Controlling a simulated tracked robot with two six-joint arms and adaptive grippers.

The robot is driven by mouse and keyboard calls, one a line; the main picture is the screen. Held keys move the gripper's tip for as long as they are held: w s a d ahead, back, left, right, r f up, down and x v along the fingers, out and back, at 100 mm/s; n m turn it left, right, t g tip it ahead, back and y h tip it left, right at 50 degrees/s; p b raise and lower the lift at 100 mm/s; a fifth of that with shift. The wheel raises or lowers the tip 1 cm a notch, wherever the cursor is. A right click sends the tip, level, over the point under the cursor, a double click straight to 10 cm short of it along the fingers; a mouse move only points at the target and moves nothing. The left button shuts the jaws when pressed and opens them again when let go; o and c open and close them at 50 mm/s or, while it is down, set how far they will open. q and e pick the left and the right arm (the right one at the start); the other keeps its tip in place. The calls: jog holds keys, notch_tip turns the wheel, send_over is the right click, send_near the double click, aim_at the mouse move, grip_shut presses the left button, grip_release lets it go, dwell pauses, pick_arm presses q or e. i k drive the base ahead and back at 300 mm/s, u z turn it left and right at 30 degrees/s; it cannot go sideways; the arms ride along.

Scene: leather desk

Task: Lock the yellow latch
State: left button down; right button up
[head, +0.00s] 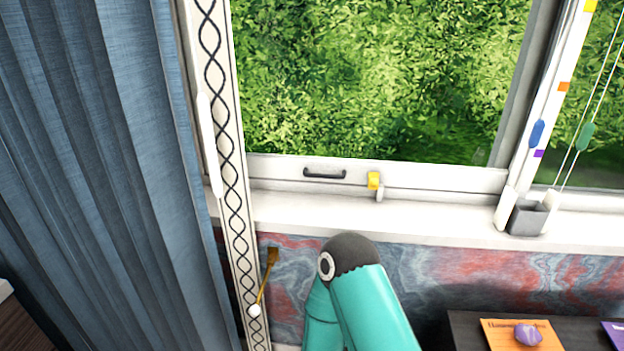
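The yellow latch (374,180) is a small block on the bottom rail of the window sash, right of the dark handle (324,174). A small pale piece (380,194) sits just below it, against the lower frame. Whether the latch is locked is too small to tell. A teal arm link of mine with a dark grey joint rises from the bottom middle, below the sill and short of the latch. Neither of my grippers shows in the head view.
The white window sill (420,226) is clear below the latch. A grey box (527,218) stands on its right part. A blue curtain (90,150) hangs at left beside a patterned strip (232,170). A brass hook (268,272) hangs below. A dark desk (465,330) holds books.

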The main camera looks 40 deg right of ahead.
aim_at(373, 177)
jog(key=z, duration=0.6)
jog(key=i, duration=0.15)
jog(key=u, duration=1.9)
jog(key=k, duration=0.95)
jog(key=z, duration=1.15)
jog(key=k, duration=0.4)
jog(key=z, duration=0.8)
jog(key=i, duration=0.4)
jog(key=z, duration=0.2)
